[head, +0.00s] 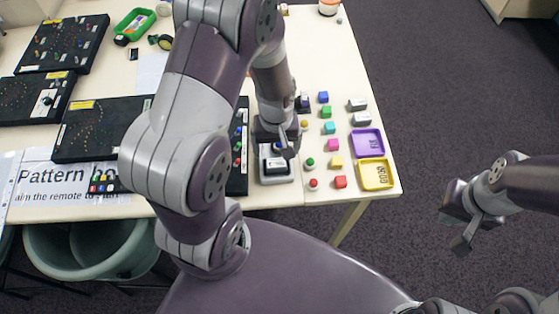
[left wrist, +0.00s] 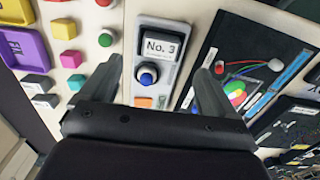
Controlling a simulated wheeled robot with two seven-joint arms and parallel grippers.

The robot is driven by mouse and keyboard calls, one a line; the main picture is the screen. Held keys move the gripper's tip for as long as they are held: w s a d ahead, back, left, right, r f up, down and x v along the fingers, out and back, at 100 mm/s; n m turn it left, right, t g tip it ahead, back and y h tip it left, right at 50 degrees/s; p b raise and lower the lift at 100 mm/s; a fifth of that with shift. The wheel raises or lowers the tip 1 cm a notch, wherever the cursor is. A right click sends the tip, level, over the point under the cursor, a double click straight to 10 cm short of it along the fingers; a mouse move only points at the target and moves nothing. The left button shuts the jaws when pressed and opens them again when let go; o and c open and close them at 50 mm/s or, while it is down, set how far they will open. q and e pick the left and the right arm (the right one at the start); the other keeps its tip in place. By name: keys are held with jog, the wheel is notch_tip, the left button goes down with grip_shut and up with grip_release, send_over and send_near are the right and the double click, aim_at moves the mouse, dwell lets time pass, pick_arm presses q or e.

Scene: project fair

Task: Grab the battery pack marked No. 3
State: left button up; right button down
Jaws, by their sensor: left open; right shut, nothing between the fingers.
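A dark block with a white label reading "No. 3" (left wrist: 160,46) sits on a light grey unit (left wrist: 183,30), above a blue round knob (left wrist: 147,78) in the left wrist view. In the head view the dark block (head: 276,164) and its grey base (head: 277,180) are near the table's front edge. My left gripper (head: 276,143) is just above the unit, open and empty. In the left wrist view its fingers (left wrist: 160,72) lie either side of the knob, below the label. My right gripper (head: 458,226) is shut and empty, off the table's right side.
Several coloured cubes and buttons stand right of the unit, with a purple tray (head: 367,151) and a yellow tray (head: 389,184) beyond. Black panels (head: 100,140) with wires cover the left. A green basket (head: 135,36) is at the back.

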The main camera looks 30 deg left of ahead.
aim_at(276, 163)
pick_arm(q)
jog(key=shift+f, duration=0.65)
notch_tip(276, 163, down, 5)
jog(key=shift+s+p, duration=0.15)
jog(key=shift+p, duration=0.7)
jog(key=shift+f, duration=0.3)
jog(key=c, duration=1.2)
